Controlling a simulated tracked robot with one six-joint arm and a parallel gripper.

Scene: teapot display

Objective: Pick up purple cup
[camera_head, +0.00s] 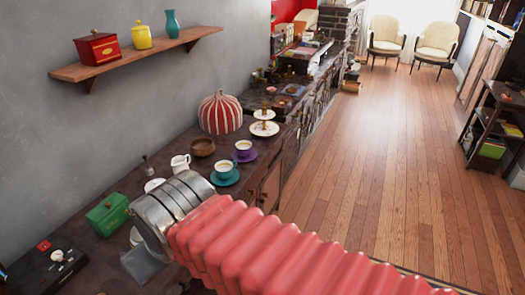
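The purple cup (243,150) stands upright on a purple saucer (251,158) on the long dark counter, with a pale drink in it. A teal cup (223,171) on a teal saucer (228,182) is just in front of it, to the left. My gripper (147,265) is at the lower left, apart from the purple cup and nearer the camera. Only a grey piece of it shows below the silver wrist, so its fingers and opening are hidden.
A brown bowl (203,147), a white creamer (181,163), a striped dome (220,113) and a tiered stand (264,123) are close to the cups. A green box (107,214) is left of my wrist. A wall shelf (140,54) holds canisters. The wooden floor (375,150) is clear.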

